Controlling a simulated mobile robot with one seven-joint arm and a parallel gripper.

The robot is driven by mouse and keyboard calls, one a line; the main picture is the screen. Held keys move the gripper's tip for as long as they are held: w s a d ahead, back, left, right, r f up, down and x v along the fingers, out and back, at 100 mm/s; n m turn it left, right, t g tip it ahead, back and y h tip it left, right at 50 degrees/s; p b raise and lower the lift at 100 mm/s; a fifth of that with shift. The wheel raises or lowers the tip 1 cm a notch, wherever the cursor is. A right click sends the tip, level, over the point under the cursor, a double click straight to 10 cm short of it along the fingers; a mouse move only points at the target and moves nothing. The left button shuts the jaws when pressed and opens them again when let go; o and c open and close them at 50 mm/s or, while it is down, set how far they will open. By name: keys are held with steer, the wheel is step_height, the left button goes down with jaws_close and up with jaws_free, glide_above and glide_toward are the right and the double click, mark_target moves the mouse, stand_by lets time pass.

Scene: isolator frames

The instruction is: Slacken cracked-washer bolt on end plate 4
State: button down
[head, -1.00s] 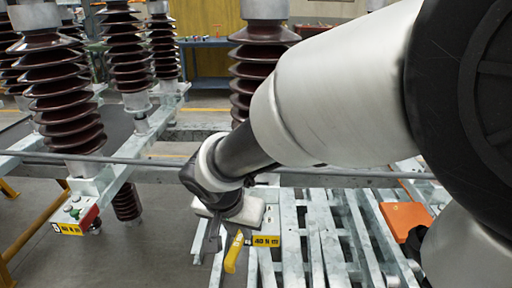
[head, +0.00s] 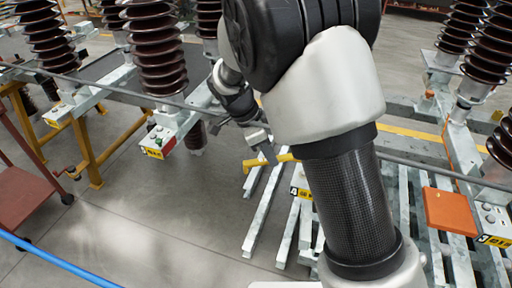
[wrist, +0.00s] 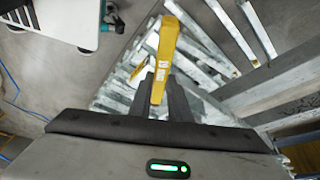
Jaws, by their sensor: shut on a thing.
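My gripper (head: 268,153) is shut on a yellow tool (head: 252,163), which it holds crosswise above the galvanised beams. In the wrist view, the yellow tool (wrist: 167,52) stands up between the dark fingers (wrist: 172,103), pointing away from the camera. A yellow label with a 4 (head: 301,193) sits just below and right of the tool, on metalwork partly covered by my arm. The end plate there is mostly hidden. I cannot make out the bolt or its cracked washer.
Brown ribbed insulators (head: 160,52) stand on steel frames at left and right. An orange box (head: 452,210) lies at right. A red cart (head: 22,180) stands far left. Grey floor (head: 150,225) is open.

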steer(key=shift+w+r, duration=0.1)
steer(key=shift+w, duration=0.05)
steer(key=shift+f, duration=0.2)
steer(key=shift+f+b, duration=1.05)
steer(key=shift+f, duration=0.9)
steer(key=shift+r, duration=0.25)
steer(key=shift+f+b, duration=1.05)
steer(key=shift+f, duration=0.1)
